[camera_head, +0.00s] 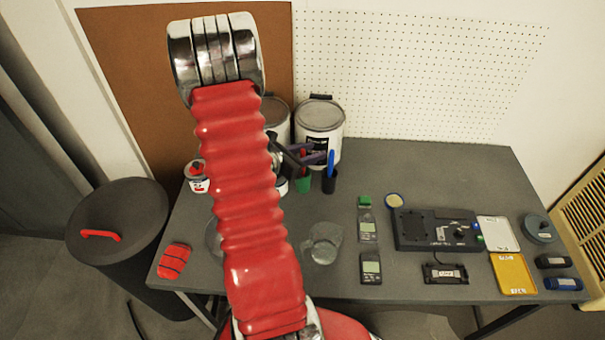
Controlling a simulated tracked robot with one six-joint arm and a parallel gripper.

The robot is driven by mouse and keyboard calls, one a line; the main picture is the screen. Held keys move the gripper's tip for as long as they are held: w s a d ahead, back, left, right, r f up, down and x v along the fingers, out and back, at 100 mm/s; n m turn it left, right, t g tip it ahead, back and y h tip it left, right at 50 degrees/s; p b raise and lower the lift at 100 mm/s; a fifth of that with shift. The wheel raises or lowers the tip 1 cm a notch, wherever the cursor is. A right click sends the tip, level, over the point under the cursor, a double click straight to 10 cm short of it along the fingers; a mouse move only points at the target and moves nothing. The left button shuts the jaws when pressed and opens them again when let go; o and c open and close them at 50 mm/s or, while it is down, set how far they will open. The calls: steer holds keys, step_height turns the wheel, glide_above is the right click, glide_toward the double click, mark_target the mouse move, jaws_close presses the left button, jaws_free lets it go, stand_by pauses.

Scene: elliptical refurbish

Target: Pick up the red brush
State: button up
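A thin red item (302,157), which looks like the red brush, stands upright in a small green cup (302,184) near the back middle of the table. My gripper (318,152) is just above and beside this cup, partly hidden behind my red ribbed arm. Its dark, purple-tinged fingers point right and look spread apart. The red item shows close to the fingers; I cannot tell whether they touch it. A blue handle (331,162) stands in a dark cup (329,182) just to the right.
A clear glass jar (324,243) is in front. A red object with dark lines (174,261) lies at the left edge. Meters (371,268), a dark device (437,231) and trays (513,274) fill the right side.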

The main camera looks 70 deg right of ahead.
steer(key=shift+c, duration=0.5)
jaws_close()
step_height(320, 180, up, 10)
stand_by(1.0)
steer(key=shift+r, duration=0.1)
stand_by(0.4)
